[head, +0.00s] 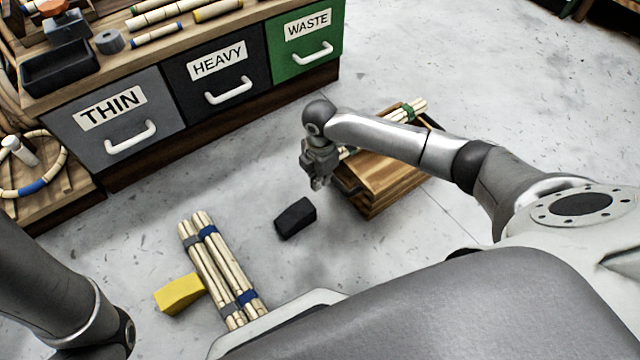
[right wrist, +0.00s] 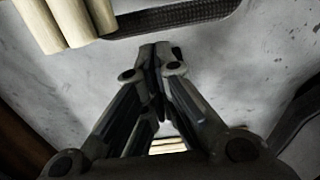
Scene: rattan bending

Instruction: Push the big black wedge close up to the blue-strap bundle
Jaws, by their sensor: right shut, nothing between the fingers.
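The black wedge (head: 296,218) lies on the floor in the head view, in the middle, with a clear gap to the poles on its left. The blue-strap bundle (head: 229,260) lies left of it, side by side with grey-strapped poles (head: 204,263). My right gripper (head: 319,184) points down above and slightly right of the wedge in the picture, apart from it. In the right wrist view its fingers (right wrist: 160,52) are shut and empty. A dark ribbed strip (right wrist: 185,17) crosses the top there; I cannot tell whether it is the wedge. My left gripper is out of view.
A yellow wedge (head: 180,294) touches or nearly touches the grey-strapped poles' left side. A wooden crate (head: 385,186) with green-strapped poles (head: 412,110) stands right of my right gripper. A bench with THIN, HEAVY and WASTE drawers (head: 215,78) stands behind. The floor between wedge and bundle is clear.

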